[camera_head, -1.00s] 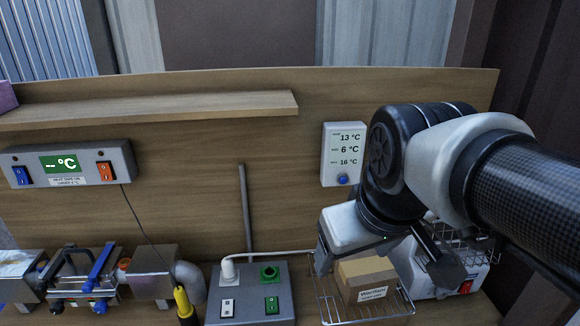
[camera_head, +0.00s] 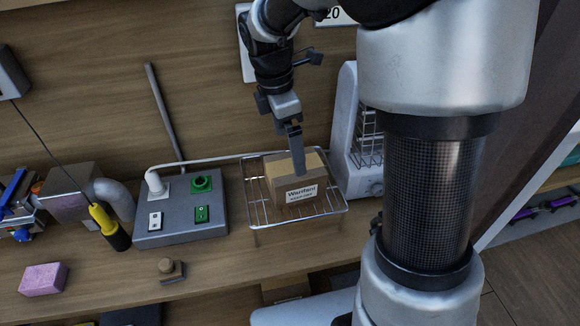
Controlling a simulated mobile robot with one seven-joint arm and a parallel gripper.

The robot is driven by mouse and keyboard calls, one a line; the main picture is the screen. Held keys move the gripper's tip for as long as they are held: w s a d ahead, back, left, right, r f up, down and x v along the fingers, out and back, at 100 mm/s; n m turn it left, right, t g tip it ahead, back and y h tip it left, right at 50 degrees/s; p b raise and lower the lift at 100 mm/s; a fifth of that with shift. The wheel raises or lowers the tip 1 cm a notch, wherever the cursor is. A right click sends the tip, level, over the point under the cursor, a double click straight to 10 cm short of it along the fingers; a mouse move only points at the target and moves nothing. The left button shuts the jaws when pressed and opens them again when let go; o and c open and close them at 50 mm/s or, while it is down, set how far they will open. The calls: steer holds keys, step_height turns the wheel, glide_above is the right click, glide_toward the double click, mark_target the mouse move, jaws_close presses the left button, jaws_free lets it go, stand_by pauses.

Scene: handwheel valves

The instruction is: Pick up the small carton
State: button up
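The small carton (camera_head: 302,198) is a brown cardboard box with a white printed label on its front. It sits upright on a wire rack (camera_head: 257,221) on the bench. My gripper (camera_head: 297,165) comes down from above, with a grey finger overlapping the top and upper front of the carton. Only one finger shows clearly; the other is hidden. I cannot tell whether the finger touches the carton or how far the gripper is open.
A white heater (camera_head: 344,125) stands close on the right.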

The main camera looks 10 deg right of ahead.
mark_target(295, 177)
steer(key=f, duration=0.4)
steer(key=d+f, duration=0.1)
steer(key=f, duration=0.1)
steer(key=shift+f+b, duration=0.1)
steer(key=shift+b, duration=0.2)
steer(key=f, duration=0.2)
steer(key=d+f, duration=0.1)
steer(key=f, duration=0.2)
steer(key=shift+b, duration=0.3)
steer(key=shift+s, duration=0.1)
steer(key=c, duration=1.3)
